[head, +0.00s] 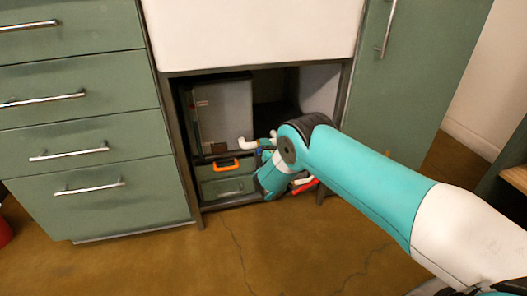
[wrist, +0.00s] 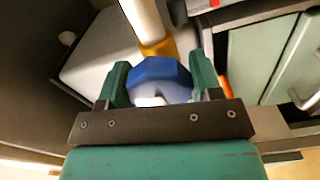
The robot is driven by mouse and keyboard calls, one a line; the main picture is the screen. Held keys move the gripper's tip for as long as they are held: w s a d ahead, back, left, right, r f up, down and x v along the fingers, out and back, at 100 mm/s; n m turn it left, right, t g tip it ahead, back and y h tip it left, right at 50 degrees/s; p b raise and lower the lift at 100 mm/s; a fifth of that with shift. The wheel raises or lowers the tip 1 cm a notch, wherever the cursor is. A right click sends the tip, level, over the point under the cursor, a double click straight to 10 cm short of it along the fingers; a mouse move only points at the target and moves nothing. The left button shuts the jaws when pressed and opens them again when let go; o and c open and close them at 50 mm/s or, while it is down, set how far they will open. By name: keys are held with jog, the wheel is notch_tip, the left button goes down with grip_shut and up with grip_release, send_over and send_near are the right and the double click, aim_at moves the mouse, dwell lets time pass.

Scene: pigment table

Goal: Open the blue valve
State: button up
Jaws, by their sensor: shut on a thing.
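The blue valve (wrist: 160,76) is a faceted blue knob in the middle of the wrist view. It sits at the end of a yellow fitting (wrist: 158,47) on a white pipe (wrist: 143,18). My gripper (wrist: 160,82) is shut on the valve, with one green finger on each side of it. In the head view my gripper (head: 266,150) reaches into the open space under the white sink front. There, only a small bit of blue shows beside the white pipe (head: 246,143), and my arm hides most of the valve.
A grey box (head: 226,112) stands at the left inside the cabinet. Below it is a green toolbox with an orange handle (head: 224,164). A red object (head: 305,187) lies low behind my arm. Green drawers (head: 85,148) and a green door (head: 400,90) flank the opening.

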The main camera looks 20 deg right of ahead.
jog(key=o, duration=0.9)
jog(key=shift+s+p, duration=8.7)
jog(key=shift+p, duration=1.3)
